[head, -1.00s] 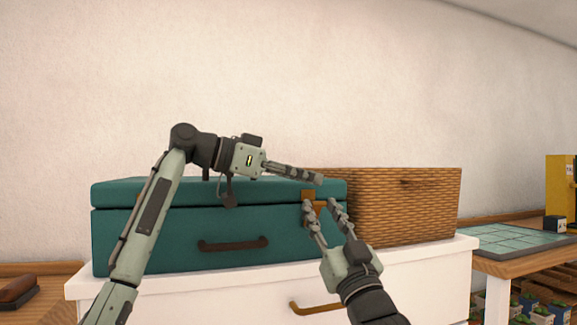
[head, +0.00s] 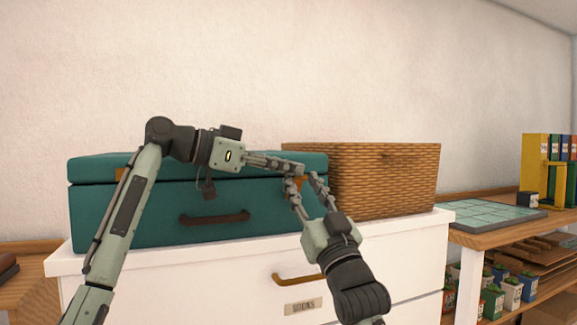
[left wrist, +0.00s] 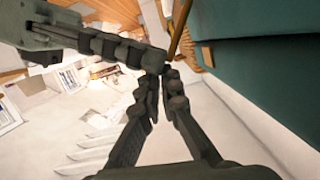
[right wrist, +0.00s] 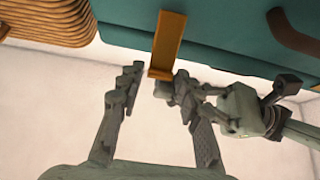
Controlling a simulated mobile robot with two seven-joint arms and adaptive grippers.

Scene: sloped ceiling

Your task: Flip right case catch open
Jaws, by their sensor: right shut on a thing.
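The teal case (head: 130,212) stands closed on a white cabinet. Its right catch (right wrist: 169,40) is an orange-brown strip at the front; in the head view it is mostly hidden by my grippers. My right gripper (head: 304,180) is at the catch from below, its fingers on either side of the strip's lower end in the right wrist view (right wrist: 157,82). My left gripper (head: 302,169) reaches across the case front with fingertips together, right at the catch. In the left wrist view its tips (left wrist: 163,75) are close to the catch (left wrist: 179,28) and a right finger.
A wicker basket (head: 385,185) stands right of the case, close behind my right gripper. A brown handle (head: 215,218) is on the case front, and a left catch (head: 122,173) is partly behind my left arm. A table with a green tiled mat (head: 490,212) is at right.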

